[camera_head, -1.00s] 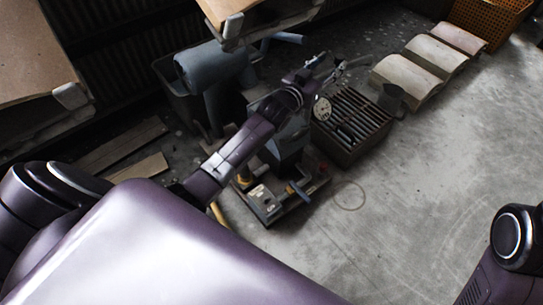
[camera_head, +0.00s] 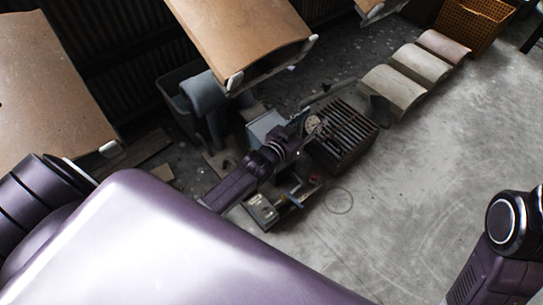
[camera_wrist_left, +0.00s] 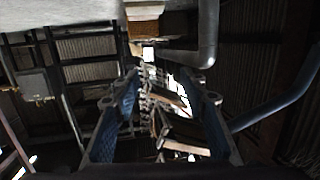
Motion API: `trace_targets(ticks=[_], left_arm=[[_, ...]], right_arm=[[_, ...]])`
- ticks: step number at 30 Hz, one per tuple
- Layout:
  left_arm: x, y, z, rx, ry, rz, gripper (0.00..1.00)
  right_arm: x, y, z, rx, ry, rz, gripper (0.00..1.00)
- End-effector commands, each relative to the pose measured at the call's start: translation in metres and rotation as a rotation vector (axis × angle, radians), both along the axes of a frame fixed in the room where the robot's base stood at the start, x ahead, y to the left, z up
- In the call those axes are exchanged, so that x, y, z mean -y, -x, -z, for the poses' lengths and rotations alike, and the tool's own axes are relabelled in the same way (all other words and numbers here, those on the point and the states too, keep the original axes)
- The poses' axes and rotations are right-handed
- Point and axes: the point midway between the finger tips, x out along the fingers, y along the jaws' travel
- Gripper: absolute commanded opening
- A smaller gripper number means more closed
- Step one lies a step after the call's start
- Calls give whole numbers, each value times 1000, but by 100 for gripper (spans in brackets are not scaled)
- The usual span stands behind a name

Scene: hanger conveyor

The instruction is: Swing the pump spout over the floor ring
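The pump (camera_head: 265,125) is a blue-grey box-like body with a round gauge (camera_head: 313,125) at its right, on a low base on the floor. A thin dark pipe (camera_head: 335,88), possibly the spout, runs right behind my gripper; I cannot tell for sure. The floor ring (camera_head: 339,201) is a thin circle on bare concrete, right of the base. My left gripper (camera_head: 300,118) is beside the pump, its tips hard to make out. In the left wrist view its blue-padded fingers (camera_wrist_left: 160,110) are apart with nothing held. My right gripper is out of view.
Brown boards (camera_head: 240,35) hang overhead and cover part of the area behind the pump. A slatted grate box (camera_head: 345,130) stands right of the pump. Curved blocks (camera_head: 393,88) and an orange crate (camera_head: 475,22) lie farther right. The right floor is clear.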

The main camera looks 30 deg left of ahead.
Motion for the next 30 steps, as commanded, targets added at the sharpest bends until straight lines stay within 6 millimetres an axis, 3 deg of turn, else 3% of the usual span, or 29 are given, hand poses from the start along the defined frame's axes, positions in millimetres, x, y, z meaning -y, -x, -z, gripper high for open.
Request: trace_targets(ticks=[1,17,30], left_arm=[[2,6,-4,-15,-1,2,40],[22,70,13,-140,-29,24,40],[40,134,18,-243,-48,46,40]], right_arm=[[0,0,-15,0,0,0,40],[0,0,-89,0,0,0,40],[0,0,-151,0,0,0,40]])
